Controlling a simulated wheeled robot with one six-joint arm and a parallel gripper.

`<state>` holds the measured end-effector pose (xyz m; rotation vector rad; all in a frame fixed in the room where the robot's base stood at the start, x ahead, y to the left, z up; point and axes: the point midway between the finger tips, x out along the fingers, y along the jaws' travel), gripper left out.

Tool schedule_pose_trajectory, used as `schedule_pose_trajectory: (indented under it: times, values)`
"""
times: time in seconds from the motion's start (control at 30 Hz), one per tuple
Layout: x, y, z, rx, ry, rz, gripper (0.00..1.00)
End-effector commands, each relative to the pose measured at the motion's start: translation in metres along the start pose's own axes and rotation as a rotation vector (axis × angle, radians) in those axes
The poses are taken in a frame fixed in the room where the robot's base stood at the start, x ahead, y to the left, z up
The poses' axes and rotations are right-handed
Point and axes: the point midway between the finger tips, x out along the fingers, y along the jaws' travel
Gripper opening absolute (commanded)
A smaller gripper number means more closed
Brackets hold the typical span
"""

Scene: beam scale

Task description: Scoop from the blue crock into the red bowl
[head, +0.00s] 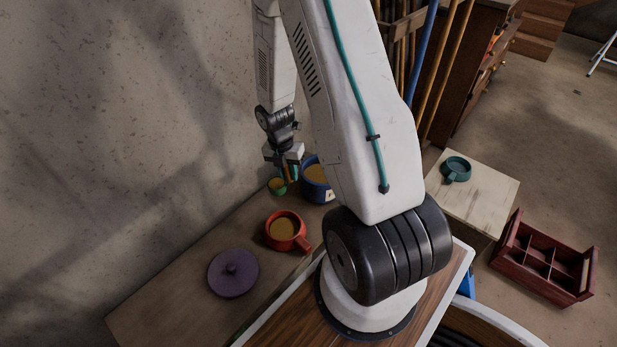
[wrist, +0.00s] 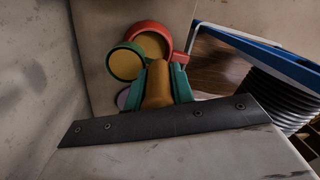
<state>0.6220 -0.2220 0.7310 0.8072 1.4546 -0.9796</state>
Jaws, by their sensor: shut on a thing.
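My gripper (head: 288,172) is shut on the orange-brown handle of a green scoop (head: 277,186). In the wrist view the handle (wrist: 157,85) sits between my teal fingers (wrist: 166,86), and the round green scoop (wrist: 125,64) holds a yellow-brown fill. The blue crock (head: 318,194), with the same coloured fill, stands just right of the scoop in the head view, partly behind my arm. The red bowl (head: 300,243), with a side handle, stands nearer on the bench and has yellow-brown fill inside. In the wrist view the red bowl (wrist: 150,25) is partly covered by the scoop.
A purple lid (head: 233,273) lies on the wooden bench (head: 165,312), left of the red bowl. A wall (head: 110,130) rises along the bench's far side. At right are a pale table (head: 482,205) with a teal dish (head: 456,169) and a dark red divided crate (head: 545,262) on the floor.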

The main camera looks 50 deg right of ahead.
Motion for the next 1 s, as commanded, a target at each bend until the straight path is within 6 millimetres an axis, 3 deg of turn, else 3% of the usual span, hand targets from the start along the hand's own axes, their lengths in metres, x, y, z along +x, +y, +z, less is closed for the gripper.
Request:
schedule_pose_trajectory:
  times: [0.03,0.1,0.33,0.67,1.0]
  values:
    - [0.006,-0.016,0.003,-0.138,-0.015,-0.012,0.00]
    - [0.011,-0.029,0.005,-0.297,-0.038,-0.020,0.00]
    - [0.021,-0.052,0.008,-0.583,-0.083,-0.035,0.00]
    - [0.030,-0.054,0.005,-0.659,-0.099,-0.074,0.00]
    - [0.061,-0.040,-0.003,-0.649,-0.150,-0.220,0.00]
